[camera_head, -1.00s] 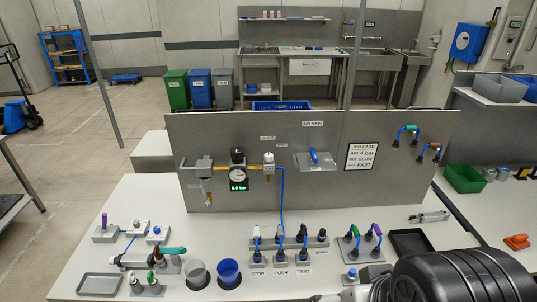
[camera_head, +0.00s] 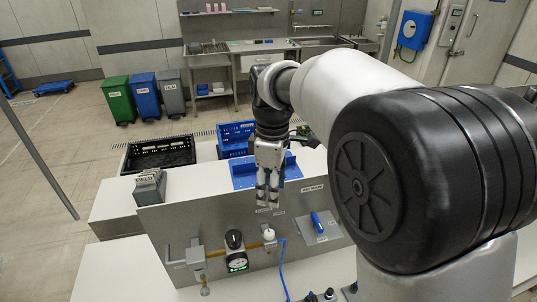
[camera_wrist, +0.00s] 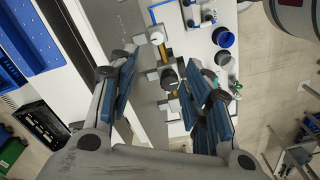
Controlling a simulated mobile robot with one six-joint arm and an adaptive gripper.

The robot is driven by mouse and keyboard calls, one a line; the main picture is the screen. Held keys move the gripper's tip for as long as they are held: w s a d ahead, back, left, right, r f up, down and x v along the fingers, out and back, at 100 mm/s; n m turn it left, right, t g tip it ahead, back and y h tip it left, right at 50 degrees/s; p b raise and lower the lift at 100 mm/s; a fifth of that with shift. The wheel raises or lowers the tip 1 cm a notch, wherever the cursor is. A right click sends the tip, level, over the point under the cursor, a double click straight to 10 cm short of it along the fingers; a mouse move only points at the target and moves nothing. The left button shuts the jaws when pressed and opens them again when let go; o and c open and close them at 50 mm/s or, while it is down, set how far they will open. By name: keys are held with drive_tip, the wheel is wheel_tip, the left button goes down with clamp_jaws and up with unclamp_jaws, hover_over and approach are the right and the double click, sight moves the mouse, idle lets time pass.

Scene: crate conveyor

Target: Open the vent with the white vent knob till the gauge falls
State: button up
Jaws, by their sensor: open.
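The white vent knob (camera_head: 269,234) sits on the brass pipe along the grey panel (camera_head: 330,262), at the pipe's right end. It also shows in the wrist view (camera_wrist: 156,37), near the upper middle.
A blue-handled valve (camera_head: 317,222) is on the panel right of the knob. Blue tubing (camera_head: 284,270) drops from the knob. Behind the panel stand a blue crate (camera_head: 235,138), a black crate (camera_head: 158,153) and a grey file holder (camera_head: 149,187). My arm hides the right side.

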drive_tip(key=w, duration=0.1)
drive_tip(key=b, duration=0.1)
approach(270, 233)
wheel_tip(270, 233, down, 9)
drive_tip(key=shift+w+r, duration=0.15)
drive_tip(key=shift+w, duration=0.05)
clamp_jaws()
idle(0.7)
